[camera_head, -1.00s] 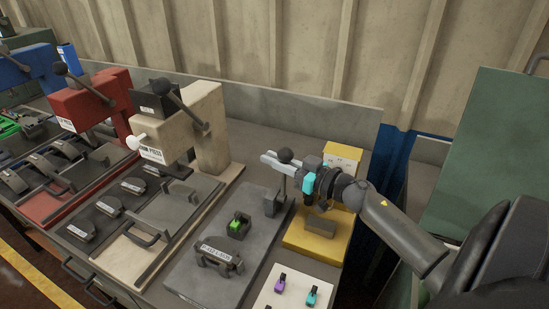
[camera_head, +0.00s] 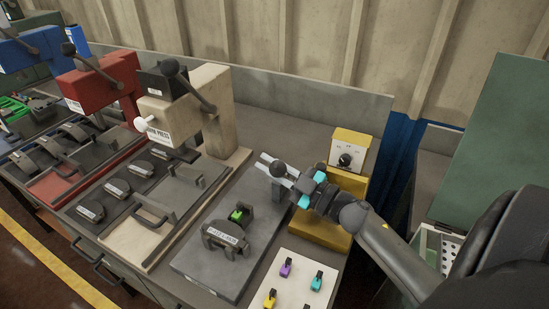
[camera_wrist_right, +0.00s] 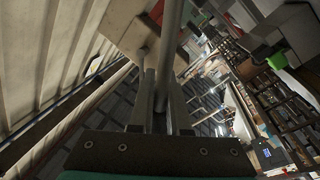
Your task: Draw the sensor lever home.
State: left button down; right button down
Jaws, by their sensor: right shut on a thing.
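The sensor lever (camera_head: 278,170), a rod with a dark ball knob, stands at the back right of the grey plate (camera_head: 205,280). My right gripper (camera_head: 268,164) is at its upper part, with its pale fingers on either side of the rod just below the knob. In the right wrist view a grey rod (camera_wrist_right: 171,45) runs between the fingers (camera_wrist_right: 160,95), which are shut on it. The lever's lower end is partly hidden. A labelled dark shoe (camera_head: 227,238) sits on the plate with a green-topped sensor block (camera_head: 238,215) behind it. My left gripper is not in view.
A yellow stand (camera_head: 325,230) with a dial box (camera_head: 350,148) is right of the plate. A white board (camera_head: 295,284) with several coloured clips lies in front. A beige press (camera_head: 180,115) stands left, with red and blue presses beyond.

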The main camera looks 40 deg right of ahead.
jog(key=shift+s+a+f+n+y+b, duration=0.2)
jog(key=shift+a+f+n+y+b, duration=0.1)
jog(key=shift+a+n, duration=0.25)
jog(key=shift+s+a+f+n+y+b, duration=0.15)
jog(key=shift+a+f+n+b, duration=0.15)
jog(key=shift+n, duration=0.5)
jog(key=shift+s+a+f+n+y+b, duration=0.2)
jog(key=shift+a+n+y+b, duration=0.1)
jog(key=shift+a+n, duration=0.25)
jog(key=c, duration=0.8)
grip_release()
jog(key=shift+s, duration=0.1)
jog(key=shift+h, duration=0.25)
jog(key=shift+d+f, duration=0.1)
jog(key=shift+d, duration=0.05)
jog(key=v, duration=1.5)
jog(key=shift+f, duration=0.1)
